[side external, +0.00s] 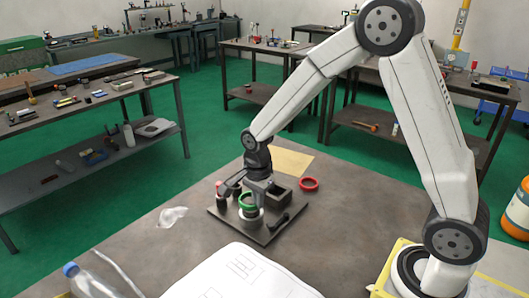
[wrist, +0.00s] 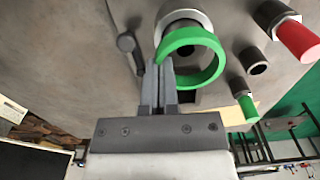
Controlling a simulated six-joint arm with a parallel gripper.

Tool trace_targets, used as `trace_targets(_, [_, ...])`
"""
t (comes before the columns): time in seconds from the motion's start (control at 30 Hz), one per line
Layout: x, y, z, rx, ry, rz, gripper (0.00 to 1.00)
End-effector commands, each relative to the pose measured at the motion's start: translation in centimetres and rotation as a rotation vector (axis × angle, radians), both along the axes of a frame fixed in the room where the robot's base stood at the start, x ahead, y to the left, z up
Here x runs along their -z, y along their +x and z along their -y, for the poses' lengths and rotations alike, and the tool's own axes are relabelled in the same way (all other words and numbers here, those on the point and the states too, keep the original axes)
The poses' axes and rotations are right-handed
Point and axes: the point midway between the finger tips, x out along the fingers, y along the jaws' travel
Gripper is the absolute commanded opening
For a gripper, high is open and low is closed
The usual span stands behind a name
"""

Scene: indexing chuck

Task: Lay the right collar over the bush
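The green collar (wrist: 205,45) is an open ring; in the side view it shows (side external: 248,206) at the front of the dark plate (side external: 268,236). My gripper (wrist: 164,70) is shut on the near wall of the collar, one finger on each side; in the side view the fingers are partly hidden. The pale bush (wrist: 184,17), with a dark bore, shows behind and through the collar. The collar overlaps the bush in the wrist view, but I cannot tell whether it is around it or just above. A red collar (side external: 309,184) lies on the bench, right of the plate.
A red-topped peg (wrist: 297,38), a green-tipped peg (wrist: 247,107) and an empty dark socket (wrist: 257,60) stand beside the bush. A black lever (wrist: 128,45) is on its other side. Clear crumpled plastic (side external: 172,216) and white paper (side external: 240,275) lie on the bench.

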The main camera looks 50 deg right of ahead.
Motion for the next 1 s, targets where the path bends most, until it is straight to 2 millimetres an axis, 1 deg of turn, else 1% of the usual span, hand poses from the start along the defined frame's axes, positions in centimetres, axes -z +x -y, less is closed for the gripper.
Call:
trace_targets(0.3, [1.4, 0.0, 0.0, 0.0, 0.0, -0.001, 0.0])
trace_targets(0.6, [2.3, -0.1, 0.0, 0.0, 0.0, -0.002, 0.0])
trace_targets(0.97, [2.6, -0.2, 0.0, 0.0, 0.0, -0.004, 0.0])
trace_targets(1.0, [2.6, -0.2, 0.0, 0.0, 0.0, -0.004, 0.03])
